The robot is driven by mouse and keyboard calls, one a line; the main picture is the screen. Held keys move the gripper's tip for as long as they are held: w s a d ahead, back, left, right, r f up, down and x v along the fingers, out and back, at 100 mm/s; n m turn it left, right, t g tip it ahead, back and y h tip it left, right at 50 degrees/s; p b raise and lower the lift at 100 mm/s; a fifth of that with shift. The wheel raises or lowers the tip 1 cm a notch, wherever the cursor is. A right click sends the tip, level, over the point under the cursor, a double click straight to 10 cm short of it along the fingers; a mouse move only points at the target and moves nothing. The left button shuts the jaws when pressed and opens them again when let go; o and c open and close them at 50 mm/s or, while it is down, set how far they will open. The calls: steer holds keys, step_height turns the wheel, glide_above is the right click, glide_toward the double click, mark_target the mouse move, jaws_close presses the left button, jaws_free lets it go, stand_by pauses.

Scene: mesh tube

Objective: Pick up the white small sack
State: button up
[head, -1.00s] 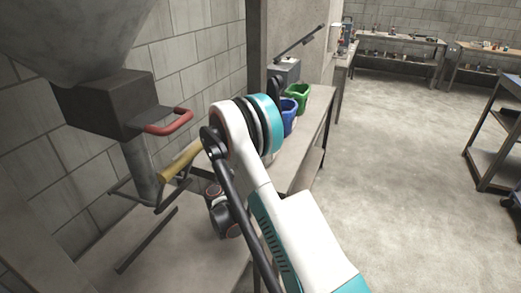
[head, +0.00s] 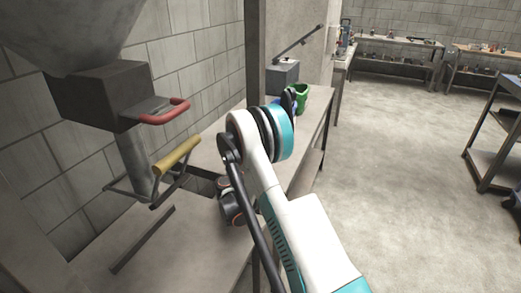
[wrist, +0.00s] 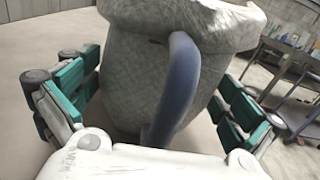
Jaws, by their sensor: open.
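A whitish-grey woven sack (wrist: 135,75) with a thick folded top rim fills the middle of the wrist view. A blue-grey curved strap or handle (wrist: 178,85) runs down its near side. My gripper (wrist: 158,88) is open, with one teal-padded finger on each side of the sack. The left finger looks close to the sack's side; I cannot tell whether either finger touches it. The sack's base is partly hidden by my gripper body.
A grey hopper with a dark box (head: 105,95), a red handle (head: 165,112) and a yellow handle (head: 177,155) stands over the bench at left. Open floor (head: 400,170) lies to the right.

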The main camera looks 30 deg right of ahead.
steer(key=shift+c, duration=0.2)
steer(key=c, duration=0.7)
steer(key=shift+o, duration=0.2)
steer(key=shift+r, duration=0.15)
